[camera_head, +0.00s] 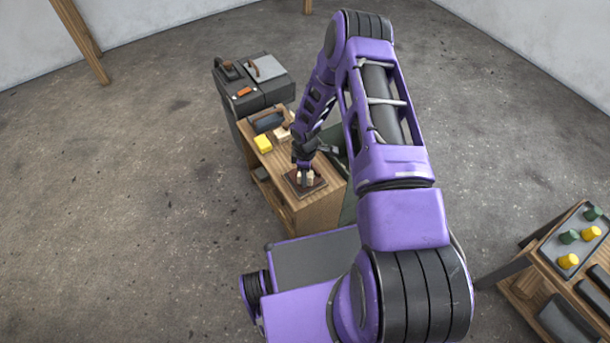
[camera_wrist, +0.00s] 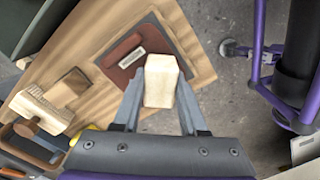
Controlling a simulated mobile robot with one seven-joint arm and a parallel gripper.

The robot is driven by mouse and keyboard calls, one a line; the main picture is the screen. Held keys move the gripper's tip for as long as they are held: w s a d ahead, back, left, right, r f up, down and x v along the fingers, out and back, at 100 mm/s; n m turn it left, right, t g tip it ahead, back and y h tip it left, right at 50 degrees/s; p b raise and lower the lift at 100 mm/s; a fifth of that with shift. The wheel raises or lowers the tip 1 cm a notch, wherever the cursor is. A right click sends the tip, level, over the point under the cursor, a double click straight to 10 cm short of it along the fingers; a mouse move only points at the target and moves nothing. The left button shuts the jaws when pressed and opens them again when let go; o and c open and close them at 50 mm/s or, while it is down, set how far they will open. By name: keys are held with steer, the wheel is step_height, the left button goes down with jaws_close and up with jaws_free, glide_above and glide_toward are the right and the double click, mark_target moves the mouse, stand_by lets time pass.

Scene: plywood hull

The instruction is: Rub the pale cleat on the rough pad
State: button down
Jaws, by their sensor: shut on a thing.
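My gripper (camera_head: 304,178) points down over the near end of a wooden bench. In the wrist view its two grey fingers (camera_wrist: 160,112) are shut on the pale cleat (camera_wrist: 158,80), a light wooden block with chamfered edges. The rough pad (camera_wrist: 122,48) is a reddish-brown surface with a dark grey border, lying on the bench top. It also shows in the head view (camera_head: 293,188) under my gripper. The cleat overlaps the pad's edge in the wrist view. I cannot tell whether it touches the pad. My fingers hide part of the pad.
Dark cases (camera_head: 255,85) stand beyond. Another table (camera_head: 545,245) with yellow and green pieces is at right. Open floor lies left.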

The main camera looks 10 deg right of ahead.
steer(key=shift+r+p, duration=1.6)
steer(key=shift+r, duration=1.6)
steer(key=shift+w, duration=0.1)
